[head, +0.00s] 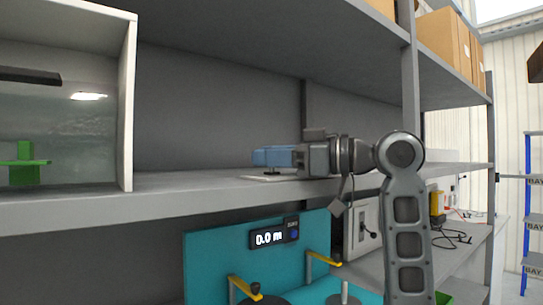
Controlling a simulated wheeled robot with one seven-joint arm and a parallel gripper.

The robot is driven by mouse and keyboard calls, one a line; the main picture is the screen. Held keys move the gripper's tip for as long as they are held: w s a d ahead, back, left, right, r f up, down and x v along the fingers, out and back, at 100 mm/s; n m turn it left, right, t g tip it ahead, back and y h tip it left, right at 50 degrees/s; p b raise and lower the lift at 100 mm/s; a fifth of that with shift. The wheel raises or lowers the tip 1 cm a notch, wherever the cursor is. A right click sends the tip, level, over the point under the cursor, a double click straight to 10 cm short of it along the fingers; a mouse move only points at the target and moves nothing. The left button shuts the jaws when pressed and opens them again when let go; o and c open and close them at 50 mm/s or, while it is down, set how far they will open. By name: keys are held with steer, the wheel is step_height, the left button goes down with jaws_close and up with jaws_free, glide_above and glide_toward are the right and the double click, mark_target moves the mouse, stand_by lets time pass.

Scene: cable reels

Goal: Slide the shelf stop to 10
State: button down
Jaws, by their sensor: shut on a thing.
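My gripper (268,157) reaches in from the right, low over the front part of the grey shelf board. Its blue end is shut on a small dark upright piece, which I take to be the shelf stop (271,171). Only the lower bit of this piece shows below the blue end; the rest is hidden. The piece stands on a thin pale plate (262,178) lying on the shelf (200,186). No scale marks or numbers can be read on the plate from here.
A glass-fronted tank (75,120) with a green piece (24,163) inside stands to the left on the shelf. Below, a teal panel (215,262) carries a display (273,236) reading 0.0 m and yellow arms (323,258). A shelf post (411,90) rises behind my arm.

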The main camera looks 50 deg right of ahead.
steer(key=s+d, duration=0.1)
steer(key=d, duration=0.5)
steer(key=s+d+b, duration=0.1)
steer(key=d, duration=0.2)
steer(key=shift+s+d, duration=0.35)
steer(key=c, duration=0.9)
jaws_free()
steer(key=shift+b+v, duration=0.9)
steer(key=shift+v, duration=3)
